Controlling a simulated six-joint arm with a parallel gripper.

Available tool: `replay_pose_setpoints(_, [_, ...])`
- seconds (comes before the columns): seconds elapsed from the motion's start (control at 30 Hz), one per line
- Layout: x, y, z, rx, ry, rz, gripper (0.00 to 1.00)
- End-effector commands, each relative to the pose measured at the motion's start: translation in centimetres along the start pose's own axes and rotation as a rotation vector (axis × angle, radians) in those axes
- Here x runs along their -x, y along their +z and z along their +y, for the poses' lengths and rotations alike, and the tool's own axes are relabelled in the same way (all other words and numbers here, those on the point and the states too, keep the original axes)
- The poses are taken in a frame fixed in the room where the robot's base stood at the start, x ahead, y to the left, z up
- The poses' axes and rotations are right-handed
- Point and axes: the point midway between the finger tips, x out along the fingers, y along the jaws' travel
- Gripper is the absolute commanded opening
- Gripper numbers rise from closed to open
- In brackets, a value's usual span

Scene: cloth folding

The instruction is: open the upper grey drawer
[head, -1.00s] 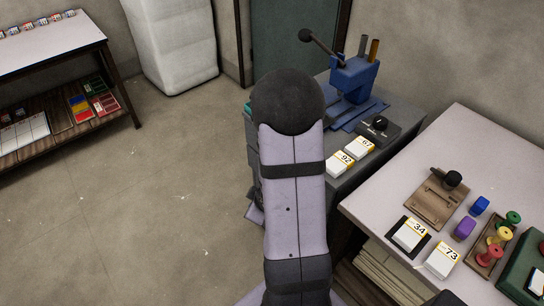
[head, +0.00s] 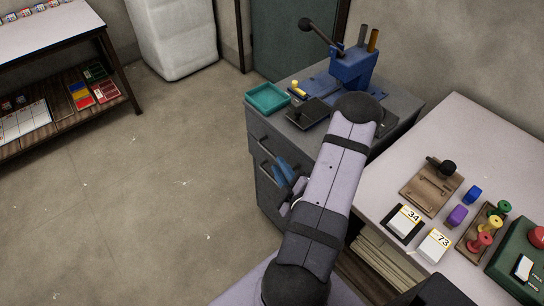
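The grey cabinet (head: 395,100) stands in the middle of the head view, with drawers in its left-facing front. The upper grey drawer (head: 257,126) looks shut, its front level with the cabinet. Its dark handle (head: 264,141) shows left of my arm. A lower drawer (head: 262,168) is below it. My gripper (head: 284,172), with blue fingers, is in front of the cabinet, below and right of the upper handle in the picture. Whether it touches anything cannot be told. The finger gap is too small to judge. My arm hides the right part of the front.
A teal tray (head: 268,98) and a blue press (head: 353,68) stand on the cabinet. A white table (head: 450,125) with blocks, spools and number cards stands close on the right. The floor (head: 170,170) left of the cabinet is clear.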

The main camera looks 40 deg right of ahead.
Motion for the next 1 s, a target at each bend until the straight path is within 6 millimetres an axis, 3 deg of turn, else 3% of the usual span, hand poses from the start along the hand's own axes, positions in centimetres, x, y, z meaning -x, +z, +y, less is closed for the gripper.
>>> replay_pose_setpoints(0.27, [-1.4,-0.1,0.1,0.002,-0.004,0.002,0.17])
replay_pose_setpoints(0.7, [-6.6,-0.1,0.0,0.001,-0.004,0.001,0.17])
replay_pose_setpoints(1.0, [-7.4,0.0,0.0,-0.001,-0.002,-0.001,0.17])
